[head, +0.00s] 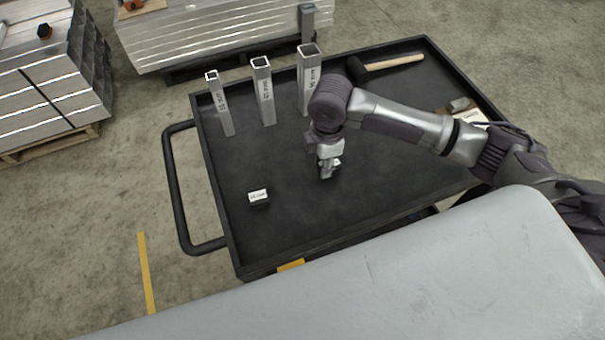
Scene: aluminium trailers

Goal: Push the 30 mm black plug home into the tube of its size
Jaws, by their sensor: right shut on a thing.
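Three square aluminium tubes stand upright on the black cart top: a narrow one (225,118) at the left, a middle one (265,100), and a wider one (304,92) at the right. Their labels are too small to read surely. A small black plug with a white label (259,196) lies on the cart's left front part. My right gripper (327,172) points down over the middle of the cart, in front of the tubes. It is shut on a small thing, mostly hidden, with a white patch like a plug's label. My left gripper is not in view.
The cart (235,220) has a raised rim and a handle (174,190) at its left. A mallet (392,63) lies at the back, its head partly behind my arm. A small block (460,104) lies at the right. The front middle is clear.

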